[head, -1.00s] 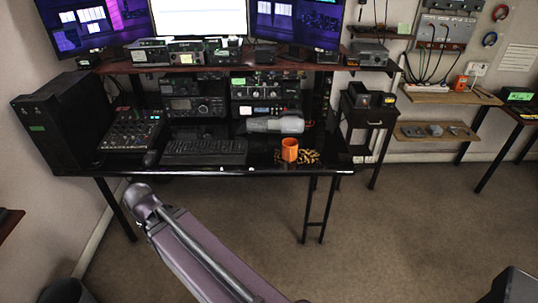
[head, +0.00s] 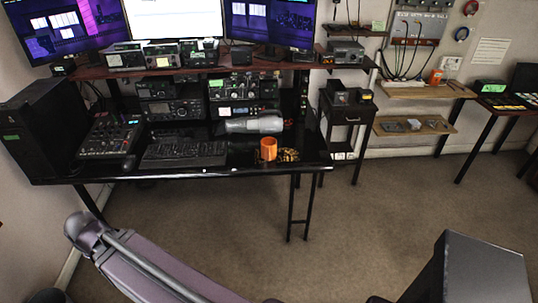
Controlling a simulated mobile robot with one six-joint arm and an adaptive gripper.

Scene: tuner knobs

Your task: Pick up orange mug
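The orange mug (head: 268,149) stands upright on the black desk (head: 215,165), near its front edge and right of the keyboard. My arm's purple-grey link shows at the lower left, apart from the desk and well in front of it. My gripper is not in view, so its fingers and where they stand relative to the mug are hidden.
A keyboard (head: 186,153) and mixer (head: 110,136) lie left of the mug. A grey cylindrical object (head: 254,125) lies behind it, and an orange-black patterned item (head: 288,155) beside it. A dark box shape (head: 478,270) stands at lower right. Carpet (head: 370,220) before the desk is open.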

